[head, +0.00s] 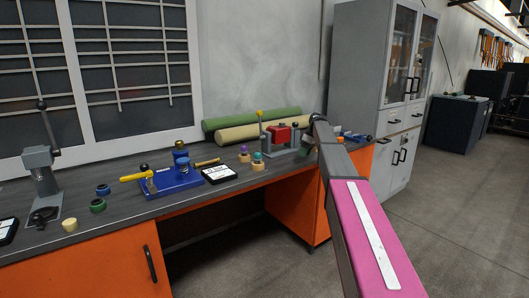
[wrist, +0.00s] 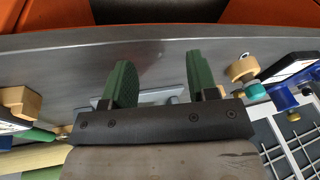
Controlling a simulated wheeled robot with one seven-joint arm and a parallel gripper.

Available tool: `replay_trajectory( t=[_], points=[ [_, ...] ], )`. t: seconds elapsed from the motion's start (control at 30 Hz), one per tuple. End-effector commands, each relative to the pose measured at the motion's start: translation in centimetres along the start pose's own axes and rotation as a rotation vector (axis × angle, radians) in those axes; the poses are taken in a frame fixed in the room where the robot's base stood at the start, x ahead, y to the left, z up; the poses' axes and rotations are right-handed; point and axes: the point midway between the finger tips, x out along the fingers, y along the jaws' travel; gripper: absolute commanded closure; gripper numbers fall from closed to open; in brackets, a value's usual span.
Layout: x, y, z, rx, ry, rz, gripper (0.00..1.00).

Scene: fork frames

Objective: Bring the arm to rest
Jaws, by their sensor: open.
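My arm (head: 343,165) reaches from the lower right of the head view out over the grey workbench (head: 120,208). Its far end is above the bench near a fixture with a red block (head: 279,134). In the wrist view my gripper (wrist: 161,78) shows two green fingers spread wide apart, with nothing held between them. A light grey metal plate (wrist: 152,97) lies on the bench behind the fingers. In the head view the fingers are small and mostly hidden by my arm.
Wooden pieces with coloured tops (head: 258,163), a blue vise (head: 175,180) and a lever press (head: 41,175) stand on the bench. Green and beige rolls (head: 250,119) lie along the wall. A grey cabinet (head: 372,75) stands right of the bench. The floor (head: 450,200) at right is clear.

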Motion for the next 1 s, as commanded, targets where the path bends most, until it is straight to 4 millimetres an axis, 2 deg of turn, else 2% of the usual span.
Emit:
replay_trajectory(
  t=[0.03, 0.2, 0.3, 0.5, 0.7, 0.8, 0.9, 1.0],
  points=[
    [2.9, -2.6, 2.4, 0.052, -0.013, 0.006, 0.46],
    [10.7, -8.2, 8.4, 0.250, -0.053, 0.050, 0.46],
    [14.8, -11.8, 12.1, 0.366, -0.074, 0.080, 0.46],
    [21.3, -19.6, 19.7, 0.587, -0.108, 0.152, 0.46],
    [25.6, -27.3, 26.7, 0.783, -0.126, 0.229, 0.46],
    [26.7, -30.1, 29.3, 0.857, -0.128, 0.260, 0.46],
    [27.4, -31.8, 30.9, 0.905, -0.127, 0.281, 0.46],
    [27.7, -32.6, 31.6, 0.931, -0.126, 0.294, 0.46]
  ],
)
